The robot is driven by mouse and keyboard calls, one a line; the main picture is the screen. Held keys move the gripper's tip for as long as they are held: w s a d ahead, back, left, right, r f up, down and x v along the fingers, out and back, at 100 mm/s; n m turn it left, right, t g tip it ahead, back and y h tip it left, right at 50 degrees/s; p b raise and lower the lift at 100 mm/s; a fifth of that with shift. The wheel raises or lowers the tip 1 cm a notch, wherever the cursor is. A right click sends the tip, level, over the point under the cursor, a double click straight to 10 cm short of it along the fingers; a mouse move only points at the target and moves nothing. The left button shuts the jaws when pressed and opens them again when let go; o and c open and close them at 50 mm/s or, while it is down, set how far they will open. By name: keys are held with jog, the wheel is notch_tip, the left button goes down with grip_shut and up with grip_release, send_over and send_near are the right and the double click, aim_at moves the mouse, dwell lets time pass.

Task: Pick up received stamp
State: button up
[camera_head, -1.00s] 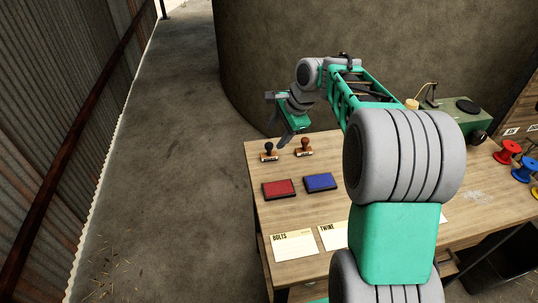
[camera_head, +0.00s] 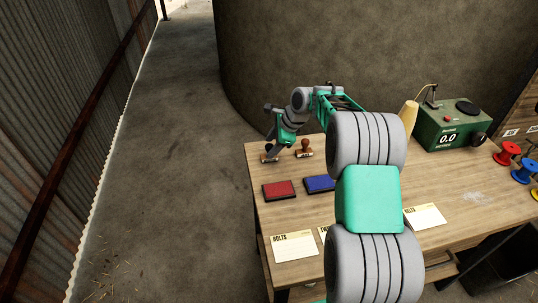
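Two stamps stand at the far left of the wooden table. The left stamp (camera_head: 268,158) has a dark handle, now mostly hidden by my gripper, and a light base. The right stamp (camera_head: 304,149) has a brown handle and stands upright. Their lettering is too small to read, so I cannot tell which is the received stamp. My gripper (camera_head: 271,151) is down at the left stamp's handle, pointing downward. Whether its fingers are apart or closed on the handle is too small to tell.
A red ink pad (camera_head: 279,190) and a blue ink pad (camera_head: 318,184) lie in front of the stamps. Cards, including a BOLTS card (camera_head: 295,247), lie along the table's (camera_head: 463,170) front. A green scale (camera_head: 452,128) and colored spools (camera_head: 507,153) are to the right.

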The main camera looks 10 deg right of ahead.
grip_shut()
dwell(0.3)
dwell(0.4)
